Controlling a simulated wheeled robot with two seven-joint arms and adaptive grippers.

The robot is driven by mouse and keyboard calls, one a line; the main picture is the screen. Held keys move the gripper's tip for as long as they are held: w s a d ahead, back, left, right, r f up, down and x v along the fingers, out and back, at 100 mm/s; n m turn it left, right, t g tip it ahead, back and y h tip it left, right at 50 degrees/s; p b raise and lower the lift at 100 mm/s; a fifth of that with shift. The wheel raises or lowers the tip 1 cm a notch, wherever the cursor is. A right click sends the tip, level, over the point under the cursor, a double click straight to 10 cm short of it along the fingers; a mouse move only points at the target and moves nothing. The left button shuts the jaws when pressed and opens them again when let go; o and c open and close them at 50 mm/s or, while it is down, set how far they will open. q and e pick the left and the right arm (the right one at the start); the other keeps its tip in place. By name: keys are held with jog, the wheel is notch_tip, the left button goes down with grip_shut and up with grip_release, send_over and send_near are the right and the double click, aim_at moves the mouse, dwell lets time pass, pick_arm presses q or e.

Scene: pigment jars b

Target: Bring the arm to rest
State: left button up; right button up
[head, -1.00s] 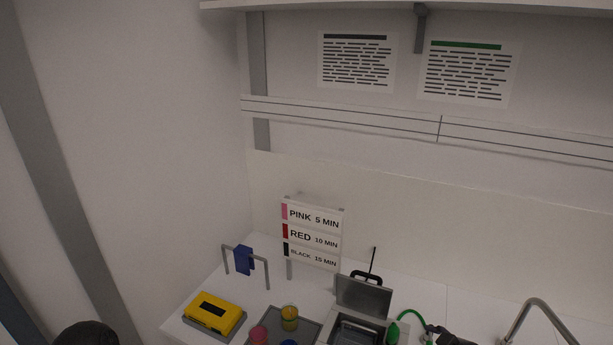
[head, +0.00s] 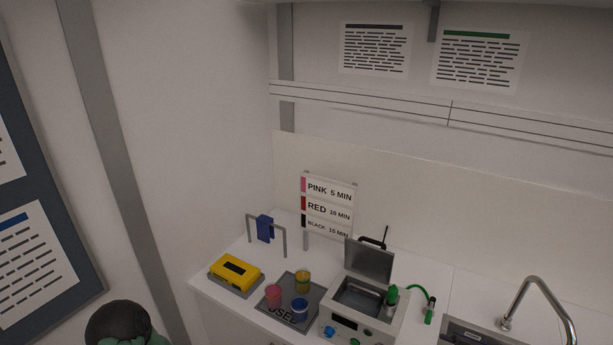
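Neither of my grippers can be made out in the head view. A bench (head: 270,237) runs along the wall at the bottom. A green-capped item (head: 392,295) sits at the box's right edge.
A yellow case (head: 235,270) lies at the bench's left, with a blue item (head: 265,229) on a grey frame behind it. A sign rack (head: 328,206) stands at the back.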

jog(key=a+f+m+g+b, duration=0.1)
jog(key=a+f+b, duration=0.25)
jog(key=f, duration=0.45)
jog(key=a+f+m+g+y+b, duration=0.1)
jog(key=a+f+b, duration=0.2)
jog(key=a+f, duration=0.35)
jog(key=a+f+m+g+b, duration=0.15)
jog(key=f+b, duration=0.25)
jog(key=f, duration=0.6)
jog(key=s+a+f+g+b, duration=0.2)
jog(key=s+a+f+b, duration=0.1)
jog(key=f, duration=0.5)
jog(key=s+a+f+g+b, duration=0.1)
jog(key=s+a+f+b, duration=0.2)
jog(key=s+a+f, duration=0.2)
jog(key=s+a+f+g+b, duration=0.2)
jog(key=s+f, duration=0.5)
jog(key=f, duration=0.4)
jog(key=a+b, duration=0.1)
jog(key=a, duration=0.1)
jog(key=shift+a+f+g, duration=0.15)
jog(key=shift+a+g, duration=0.15)
jog(key=shift+g, duration=0.05)
